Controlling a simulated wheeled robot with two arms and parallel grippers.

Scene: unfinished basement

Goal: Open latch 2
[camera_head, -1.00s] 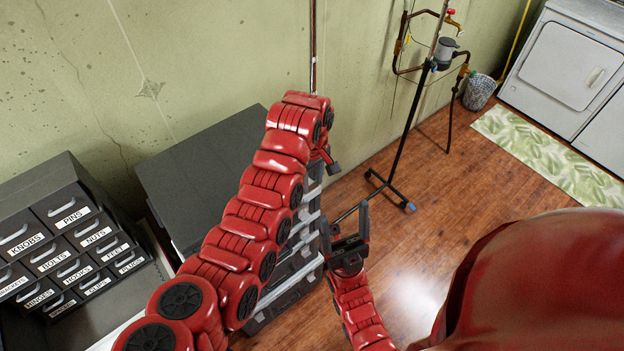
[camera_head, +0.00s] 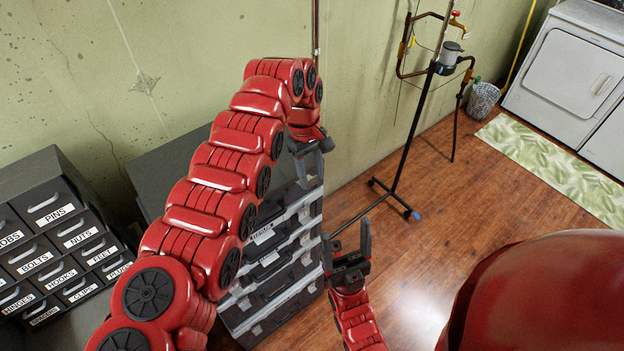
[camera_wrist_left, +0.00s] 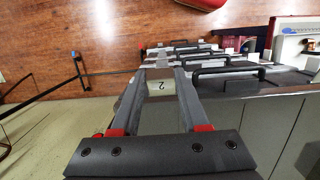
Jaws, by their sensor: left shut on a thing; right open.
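A stack of dark tool cases with pale edges (camera_head: 262,318) stands by the wall, below my left arm. My left gripper (camera_head: 313,163) is at the top of the stack, near its right side. In the left wrist view, the left gripper's fingers (camera_wrist_left: 166,74) are shut on a pale latch marked 2 (camera_wrist_left: 160,88), at one end of the stack. The fingers partly cover the latch. My right gripper (camera_head: 347,240) is open and empty, lower down, just right of the stack.
A grey cabinet of labelled drawers (camera_head: 50,235) stands at left. A black stand (camera_head: 414,140) is on the wooden floor to the right, near wall pipes. A leaf-patterned mat (camera_head: 550,165) lies before a white appliance (camera_head: 570,70). Open floor lies between.

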